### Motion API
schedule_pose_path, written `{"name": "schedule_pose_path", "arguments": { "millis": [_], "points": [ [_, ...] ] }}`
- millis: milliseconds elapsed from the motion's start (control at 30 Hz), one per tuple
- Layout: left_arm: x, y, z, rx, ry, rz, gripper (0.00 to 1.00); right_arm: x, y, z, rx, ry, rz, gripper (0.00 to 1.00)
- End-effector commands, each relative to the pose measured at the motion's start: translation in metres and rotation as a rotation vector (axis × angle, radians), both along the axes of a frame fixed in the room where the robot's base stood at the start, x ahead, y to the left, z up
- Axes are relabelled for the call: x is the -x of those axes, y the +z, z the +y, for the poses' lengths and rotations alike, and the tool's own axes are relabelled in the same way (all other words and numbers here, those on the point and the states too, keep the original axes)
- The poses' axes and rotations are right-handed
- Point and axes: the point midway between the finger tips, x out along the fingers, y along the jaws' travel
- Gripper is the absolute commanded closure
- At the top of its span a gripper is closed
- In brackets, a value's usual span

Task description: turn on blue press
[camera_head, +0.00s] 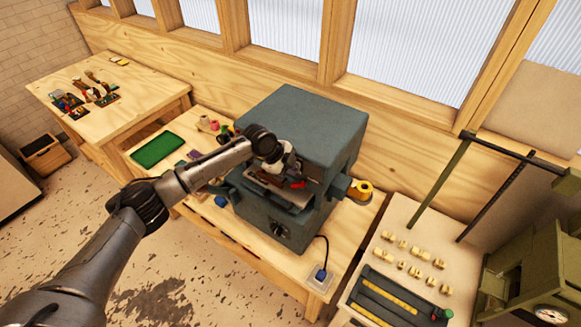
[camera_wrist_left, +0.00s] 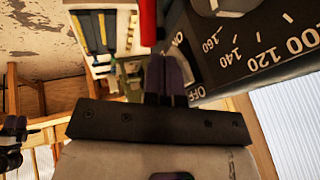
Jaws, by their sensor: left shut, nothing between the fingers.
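The blue press (camera_head: 305,125) is a large blue-grey box on a wooden table in the head view. My left arm reaches across to its front, and my left gripper (camera_head: 287,183) is at the front opening, partly hidden by my own wrist. In the left wrist view the left gripper's fingers (camera_wrist_left: 165,78) are together and empty. Just beyond their tips is a red lever-like part (camera_wrist_left: 148,22). Beside it a dark panel (camera_wrist_left: 235,50) carries ON and OFF marks and a temperature scale. I cannot tell whether the fingers touch the red part.
A green tray (camera_head: 158,149) lies left of the press. A yellow roll (camera_head: 361,190) is at its right side. A power cord runs to a socket plate (camera_head: 320,278) at the table's front right. Small brass pieces (camera_head: 415,250) lie on the right-hand table.

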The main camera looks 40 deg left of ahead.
Motion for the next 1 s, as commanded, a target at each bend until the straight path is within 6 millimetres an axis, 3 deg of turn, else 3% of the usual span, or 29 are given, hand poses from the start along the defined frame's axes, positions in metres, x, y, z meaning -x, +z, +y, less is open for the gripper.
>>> {"name": "schedule_pose_path", "arguments": {
  "millis": [433, 567, 1000],
  "points": [
    [-0.002, -0.001, 0.000, 0.000, -0.001, -0.001, 1.00, 0.000, 0.000, 0.001, -0.004, -0.003, 0.000, 0.55],
    [-0.006, -0.011, -0.001, 0.000, -0.002, -0.062, 1.00, 0.000, -0.013, 0.001, -0.003, -0.002, -0.002, 0.55],
    [-0.007, 0.001, -0.001, -0.002, -0.003, -0.071, 1.00, -0.001, -0.004, -0.002, 0.006, 0.004, -0.002, 0.55]
  ]
}}
